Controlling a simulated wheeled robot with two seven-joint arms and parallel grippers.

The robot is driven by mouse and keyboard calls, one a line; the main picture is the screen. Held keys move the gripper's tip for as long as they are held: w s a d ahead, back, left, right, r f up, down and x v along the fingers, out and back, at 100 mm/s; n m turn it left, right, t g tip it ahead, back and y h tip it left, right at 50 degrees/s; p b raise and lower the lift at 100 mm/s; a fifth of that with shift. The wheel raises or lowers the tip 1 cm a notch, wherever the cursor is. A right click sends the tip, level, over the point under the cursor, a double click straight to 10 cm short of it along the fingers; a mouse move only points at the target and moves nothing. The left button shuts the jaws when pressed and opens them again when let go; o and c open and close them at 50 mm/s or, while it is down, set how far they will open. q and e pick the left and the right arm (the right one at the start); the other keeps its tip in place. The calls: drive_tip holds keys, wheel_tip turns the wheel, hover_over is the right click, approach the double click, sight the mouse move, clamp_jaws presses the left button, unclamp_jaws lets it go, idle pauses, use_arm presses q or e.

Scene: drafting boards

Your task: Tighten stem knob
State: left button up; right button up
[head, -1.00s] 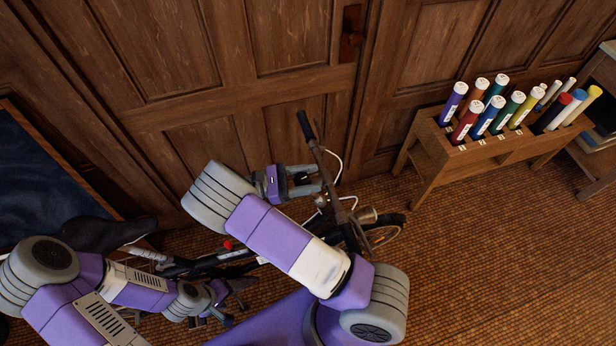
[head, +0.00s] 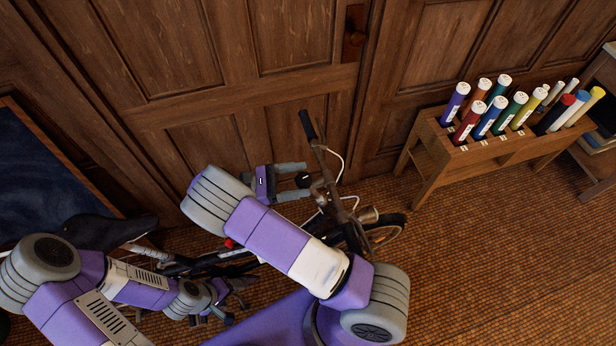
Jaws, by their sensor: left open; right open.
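A bicycle leans in front of the wooden doors, its handlebar (head: 318,150) turned across the view. A dark round knob (head: 303,180) shows at the left side of the handlebar and stem. My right gripper (head: 301,181) is open, with one grey finger above the knob and one below it. I cannot tell whether either finger touches it. My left gripper (head: 220,312) is open and low beside the bicycle frame, apart from the knob. My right arm hides much of the frame and the lower stem.
The black saddle (head: 108,232) is at the left, near a dark framed board (head: 45,180). A wooden rack (head: 445,160) of several coloured tubes stands at the right. The brown tiled floor (head: 500,270) is free at the lower right. The doors (head: 180,60) stand close behind the handlebar.

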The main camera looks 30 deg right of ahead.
sight(296, 181)
drive_tip(key=shift+v, duration=2.15)
